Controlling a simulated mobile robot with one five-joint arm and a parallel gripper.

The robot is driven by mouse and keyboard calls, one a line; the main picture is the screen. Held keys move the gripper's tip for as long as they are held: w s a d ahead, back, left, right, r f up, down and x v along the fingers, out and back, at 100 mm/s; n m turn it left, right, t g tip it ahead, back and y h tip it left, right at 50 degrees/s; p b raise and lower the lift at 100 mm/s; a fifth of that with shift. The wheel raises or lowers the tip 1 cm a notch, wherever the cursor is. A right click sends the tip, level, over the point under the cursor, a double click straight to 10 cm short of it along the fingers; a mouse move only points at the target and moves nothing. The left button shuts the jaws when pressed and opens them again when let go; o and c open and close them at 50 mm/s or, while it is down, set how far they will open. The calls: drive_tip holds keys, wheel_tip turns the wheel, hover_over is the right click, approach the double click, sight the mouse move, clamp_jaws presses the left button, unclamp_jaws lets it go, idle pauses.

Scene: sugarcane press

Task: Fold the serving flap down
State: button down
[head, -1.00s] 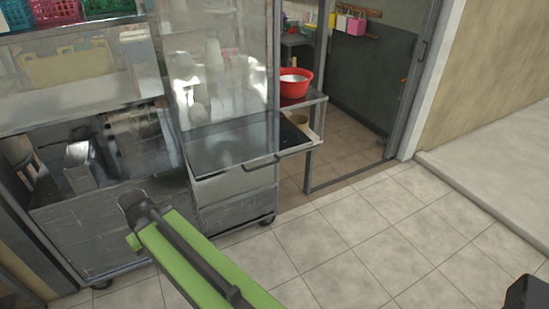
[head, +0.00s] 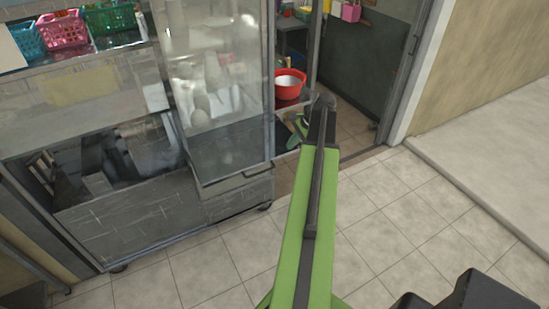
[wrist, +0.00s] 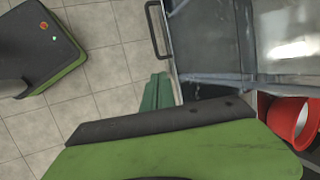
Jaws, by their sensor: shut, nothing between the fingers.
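A dark, glossy panel (head: 228,152) with a bar handle (head: 257,171) juts out level at the front of the glass-sided press stand; it looks like the serving flap. My gripper (head: 296,126) is by the panel's right end, partly hidden by the arm. In the wrist view my green gripper fingers (wrist: 157,92) are together and empty, beside the panel's edge. I cannot tell whether they touch it.
A red bowl (head: 290,84) stands on a shelf right of the glass case, close to my arm; it also shows in the wrist view (wrist: 284,122). Coloured baskets (head: 90,26) sit on the left counter. Tiled floor (head: 400,220) lies open in front and right.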

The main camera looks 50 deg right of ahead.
sight(274, 165)
drive_tip(key=b+x, duration=1.3)
drive_tip(key=x, duration=0.1)
drive_tip(key=shift+w+f, duration=0.1)
drive_tip(key=shift+f, duration=0.05)
drive_tip(key=shift+a, duration=0.1)
